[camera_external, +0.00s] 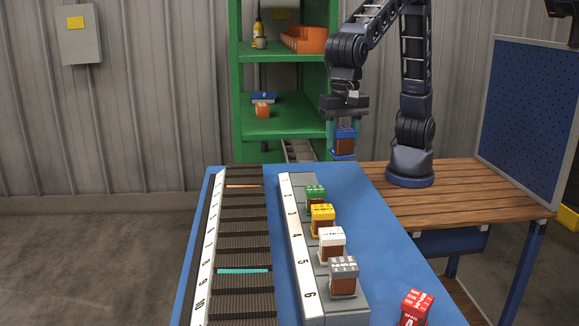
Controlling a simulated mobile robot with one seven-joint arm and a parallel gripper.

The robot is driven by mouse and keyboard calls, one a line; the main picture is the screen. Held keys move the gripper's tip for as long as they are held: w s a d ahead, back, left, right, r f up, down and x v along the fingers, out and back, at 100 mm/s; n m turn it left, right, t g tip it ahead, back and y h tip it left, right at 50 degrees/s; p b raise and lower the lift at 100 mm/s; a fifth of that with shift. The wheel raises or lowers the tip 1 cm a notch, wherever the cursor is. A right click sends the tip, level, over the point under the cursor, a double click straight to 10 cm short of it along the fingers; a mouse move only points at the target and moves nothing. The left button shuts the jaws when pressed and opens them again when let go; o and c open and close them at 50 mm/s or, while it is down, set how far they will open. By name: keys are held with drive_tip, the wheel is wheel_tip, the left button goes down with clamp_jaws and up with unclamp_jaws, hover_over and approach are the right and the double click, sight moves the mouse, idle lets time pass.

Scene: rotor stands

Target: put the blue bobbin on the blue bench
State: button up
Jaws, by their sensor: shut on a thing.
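The blue bobbin (344,145) has blue end plates and a brown wound middle. My gripper (344,132) is shut on it from above, with one finger on each side. The bobbin looks upright and hangs near the far end of the blue bench (387,240); its exact height over the surface is hard to tell. The blue bench is a long blue-topped table running toward the camera.
A grey numbered rack (313,284) holds green (315,194), yellow (322,217), white (332,243) and grey (343,277) bobbins. A dark ribbed rack (243,254) lies left. The bench's right strip is mostly clear.

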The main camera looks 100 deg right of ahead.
drive_tip(key=s+a+f+n, duration=0.2)
drive_tip(key=s+a+f, duration=0.1)
drive_tip(key=s+a, duration=0.85)
drive_tip(key=f, duration=0.6)
drive_tip(key=w+a+f, duration=0.1)
drive_tip(key=f, duration=1.2)
drive_tip(key=shift+w+a+f, duration=0.35)
drive_tip(key=shift+f, duration=0.15)
drive_tip(key=o, duration=1.2)
drive_tip(key=shift+c, duration=0.2)
wheel_tip(320, 180, up, 12)
